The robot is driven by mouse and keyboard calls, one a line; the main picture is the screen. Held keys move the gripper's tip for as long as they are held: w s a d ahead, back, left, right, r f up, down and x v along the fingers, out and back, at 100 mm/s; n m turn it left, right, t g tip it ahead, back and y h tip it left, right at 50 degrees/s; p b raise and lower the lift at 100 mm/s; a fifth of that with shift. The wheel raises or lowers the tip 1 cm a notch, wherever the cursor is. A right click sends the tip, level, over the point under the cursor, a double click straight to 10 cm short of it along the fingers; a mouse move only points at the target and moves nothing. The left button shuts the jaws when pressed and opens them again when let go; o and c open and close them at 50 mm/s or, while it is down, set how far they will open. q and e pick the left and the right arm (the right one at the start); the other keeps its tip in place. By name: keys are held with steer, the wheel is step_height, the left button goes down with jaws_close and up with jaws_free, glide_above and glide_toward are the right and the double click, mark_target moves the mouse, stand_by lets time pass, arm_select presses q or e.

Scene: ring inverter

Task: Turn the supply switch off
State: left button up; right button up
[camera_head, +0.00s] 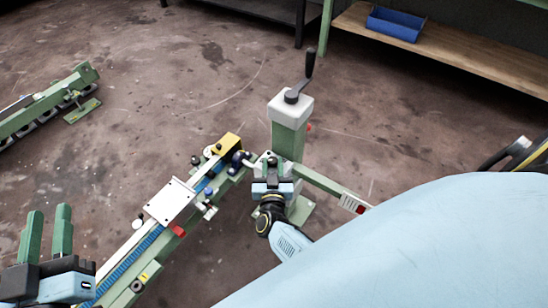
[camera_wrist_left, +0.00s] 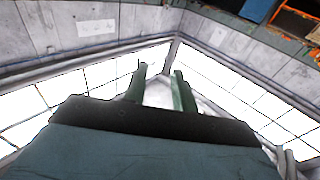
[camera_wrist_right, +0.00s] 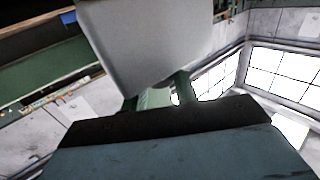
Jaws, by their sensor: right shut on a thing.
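My right gripper (camera_head: 271,160) is in front of the green post (camera_head: 288,140), low beside the end of the machine rail. It is shut on a small part that I cannot clearly make out. The right wrist view shows its fingers (camera_wrist_right: 158,98) with something pale green between them, below a large grey box. My left gripper (camera_head: 48,235) is at the lower left, its two green fingers apart and empty; they also show in the left wrist view (camera_wrist_left: 160,90). I cannot tell which part is the supply switch. A small red knob (camera_head: 309,127) shows on the post's right side.
A grey box (camera_head: 289,108) with a black crank lever (camera_head: 300,88) tops the post. The rail carries a white plate (camera_head: 171,202) and a yellow block (camera_head: 228,146). A green beam (camera_head: 322,183) runs right to a red-and-white fitting (camera_head: 352,203). A blue bin (camera_head: 396,24) is on a far shelf.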

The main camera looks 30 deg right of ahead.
steer(key=shift+w+a+f+m+g+h+b, duration=0.1)
steer(key=shift+m+g+h+b, duration=0.1)
steer(key=shift+m+g+h, duration=0.3)
steer(key=shift+a+m+g+h+b, duration=0.1)
steer(key=shift+m+g+h+b, duration=0.1)
steer(key=shift+m+g+h, duration=0.3)
arm_select(q)
steer(key=shift+s+d+r+t+h, duration=0.1)
steer(key=shift+s+r+t+h, duration=0.15)
steer(key=shift+r+t, duration=0.5)
steer(key=shift+s+d+r+t+h, duration=0.15)
steer(key=shift+r+t, duration=0.3)
steer(key=shift+r, duration=0.55)
steer(key=shift+s+d+r+t+h, duration=0.1)
steer(key=shift+s+r+t+h, duration=0.15)
steer(key=shift+r+t, duration=0.5)
arm_select(e)
steer(key=shift+m+g+h, duration=0.4)
steer(key=shift+h, duration=0.3)
arm_select(q)
steer(key=shift+r, duration=0.15)
arm_select(e)
steer(key=o, duration=1)
arm_select(q)
steer(key=shift+a+g, duration=0.1)
steer(key=shift+g, duration=0.15)
arm_select(e)
steer(key=shift+d, duration=0.1)
